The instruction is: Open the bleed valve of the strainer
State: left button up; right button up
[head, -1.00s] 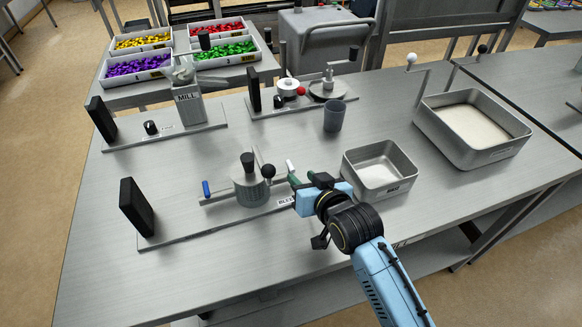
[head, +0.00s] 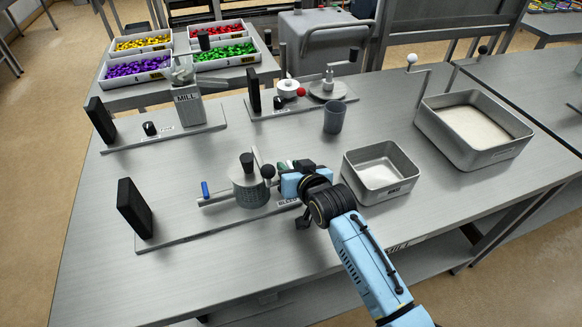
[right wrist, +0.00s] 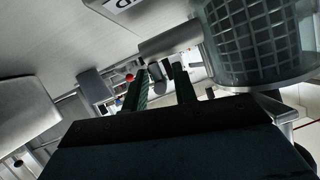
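The strainer (head: 250,190) is a grey mesh-sided pot with black knobs on top, standing on a flat base plate. A blue-handled valve (head: 205,189) sits on its left pipe. The label "BLEED" (head: 288,203) is on the plate at its right. My right gripper (head: 284,166) is just right of the strainer, over the bleed side, and hides most of the valve there. In the right wrist view its two dark green fingers (right wrist: 158,82) are apart, with the strainer's mesh body (right wrist: 260,40) and a pipe (right wrist: 170,40) close by. Whether the bleed handle is between them I cannot tell. My left gripper is not in view.
A metal tray (head: 402,185) stands just right of my right gripper, with a larger tray (head: 510,148) beyond. A grey cup (head: 334,118) and the mill (head: 188,106) stand farther back. A black upright panel (head: 135,208) is at the plate's left end.

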grip_shut()
